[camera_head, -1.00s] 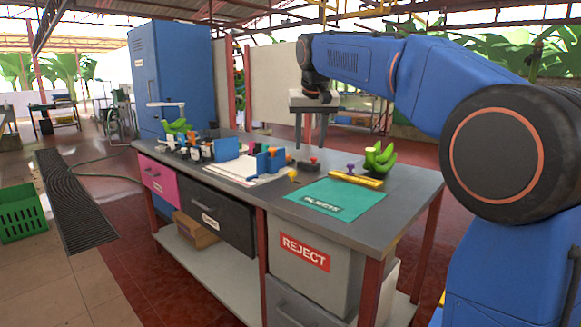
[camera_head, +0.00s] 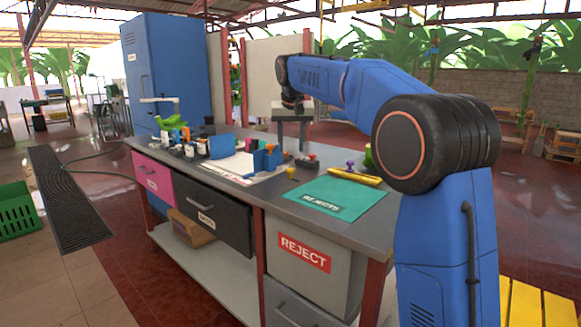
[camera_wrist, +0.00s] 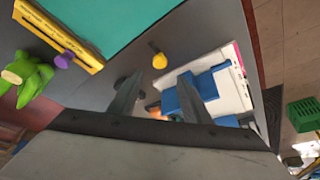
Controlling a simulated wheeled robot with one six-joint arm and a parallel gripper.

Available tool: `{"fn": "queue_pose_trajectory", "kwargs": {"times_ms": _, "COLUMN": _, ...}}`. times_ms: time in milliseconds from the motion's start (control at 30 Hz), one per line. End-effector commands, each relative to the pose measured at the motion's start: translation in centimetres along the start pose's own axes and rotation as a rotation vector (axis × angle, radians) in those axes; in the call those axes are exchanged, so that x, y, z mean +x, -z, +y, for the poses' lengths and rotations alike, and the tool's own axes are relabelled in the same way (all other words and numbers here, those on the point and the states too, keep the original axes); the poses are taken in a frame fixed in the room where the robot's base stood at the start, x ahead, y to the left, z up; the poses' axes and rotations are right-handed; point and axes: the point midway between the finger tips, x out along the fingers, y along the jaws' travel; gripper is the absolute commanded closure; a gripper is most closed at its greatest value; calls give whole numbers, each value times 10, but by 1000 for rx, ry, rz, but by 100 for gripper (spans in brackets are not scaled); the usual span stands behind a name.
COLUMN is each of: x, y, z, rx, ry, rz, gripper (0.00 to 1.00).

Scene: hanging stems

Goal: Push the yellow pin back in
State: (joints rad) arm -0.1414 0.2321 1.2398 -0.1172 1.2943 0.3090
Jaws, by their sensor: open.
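The yellow pin (camera_head: 291,172) is a small round-headed knob on the grey bench top, just left of the teal mat. In the wrist view the yellow pin (camera_wrist: 158,60) shows with its head and a short stem, beyond the fingertips. How far it sticks out is not clear. In the wrist view my gripper (camera_wrist: 160,76) is open and empty, apart from the pin.
The teal mat (camera_head: 337,195), a yellow bar (camera_head: 355,177) with a purple knob (camera_head: 350,163), a red-topped button (camera_head: 308,160) and blue holders (camera_head: 265,158) share the bench. A REJECT bin (camera_head: 315,275) sits below.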

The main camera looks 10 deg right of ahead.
Motion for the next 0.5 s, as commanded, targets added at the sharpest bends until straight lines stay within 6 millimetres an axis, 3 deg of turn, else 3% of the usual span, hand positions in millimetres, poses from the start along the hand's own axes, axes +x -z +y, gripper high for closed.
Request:
{"fn": "queue_pose_trajectory", "kwargs": {"times_ms": 300, "x": 58, "y": -1, "z": 0, "rx": 0, "ry": -1, "rz": -4, "gripper": 56}}
{"fn": "queue_pose_trajectory", "kwargs": {"times_ms": 500, "x": 85, "y": 0, "z": 1, "rx": 1, "ry": -1, "rz": -2, "gripper": 56}}
